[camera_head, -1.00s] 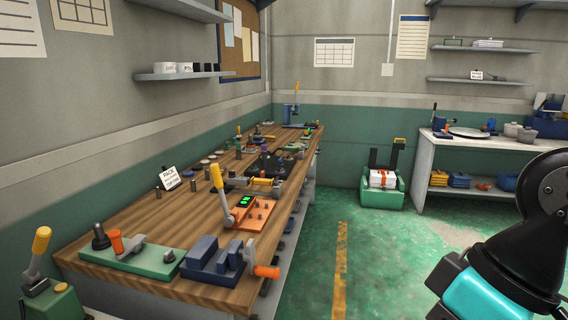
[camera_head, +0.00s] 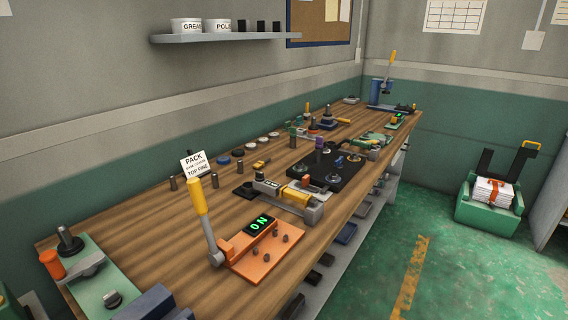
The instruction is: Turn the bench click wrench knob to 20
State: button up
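A wrench-like tool with a pale grey body, a small marked window and a yellow section (camera_head: 296,194) lies on the bench, behind the orange plate. It looks like the click wrench. A grey cylindrical end (camera_head: 313,213) at its right may be the knob, but I cannot tell for sure. The marking in the window is too small to read. The wooden bench (camera_head: 150,235) runs from the lower left to the far wall. My gripper is out of view.
An orange plate (camera_head: 275,258) with a yellow-handled lever (camera_head: 198,198) and a green-lit display (camera_head: 259,223) stands in front of the tool. A black board (camera_head: 330,172) lies behind it. A green bin (camera_head: 487,208) stands on the floor.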

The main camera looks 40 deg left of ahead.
aim_at(259, 176)
jog(key=u, duration=0.25)
jog(key=i, duration=0.8)
jog(key=u, duration=1.15)
jog(key=i, duration=0.75)
jog(key=u, duration=0.7)
